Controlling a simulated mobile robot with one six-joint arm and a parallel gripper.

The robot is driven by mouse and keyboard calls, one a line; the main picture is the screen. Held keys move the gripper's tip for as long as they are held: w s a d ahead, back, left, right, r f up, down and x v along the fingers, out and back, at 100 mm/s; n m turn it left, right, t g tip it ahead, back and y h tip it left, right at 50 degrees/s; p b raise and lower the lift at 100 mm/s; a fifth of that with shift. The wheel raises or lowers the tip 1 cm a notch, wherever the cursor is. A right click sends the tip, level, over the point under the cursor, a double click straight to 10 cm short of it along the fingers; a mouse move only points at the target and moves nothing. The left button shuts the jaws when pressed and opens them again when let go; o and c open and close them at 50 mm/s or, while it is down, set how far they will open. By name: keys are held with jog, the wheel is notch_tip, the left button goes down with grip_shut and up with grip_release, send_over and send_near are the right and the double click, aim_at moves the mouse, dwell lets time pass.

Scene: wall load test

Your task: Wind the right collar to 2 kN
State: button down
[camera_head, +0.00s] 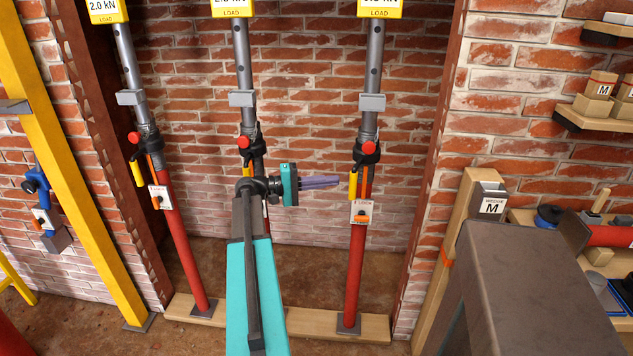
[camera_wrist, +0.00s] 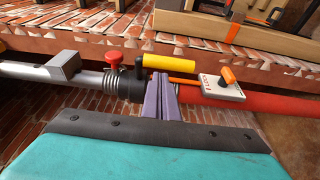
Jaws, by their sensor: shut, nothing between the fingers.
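The right prop (camera_head: 355,265) is a red tube with a grey upper tube, standing upright on a wooden sole board. Its black collar (camera_head: 366,152) has a red knob (camera_head: 359,142) and a yellow handle (camera_head: 353,185). In the wrist view the collar (camera_wrist: 128,84) lies sideways, with the yellow handle (camera_wrist: 168,64) beside my fingers. My gripper (camera_head: 338,181) is shut and empty, its purple fingertips close to the handle; whether they touch it I cannot tell. A white plate with an orange lever (camera_head: 361,214) sits below the collar. The right load display (camera_head: 380,10) is cut off at the top, its reading unclear.
The left prop (camera_head: 180,240) has a display (camera_head: 103,8) reading 2.0 kN. The middle prop (camera_head: 244,100) stands partly behind my arm.

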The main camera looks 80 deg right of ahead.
jog(key=shift+x, duration=1.3)
jog(key=shift+s+a, duration=0.45)
jog(key=shift+s, duration=0.25)
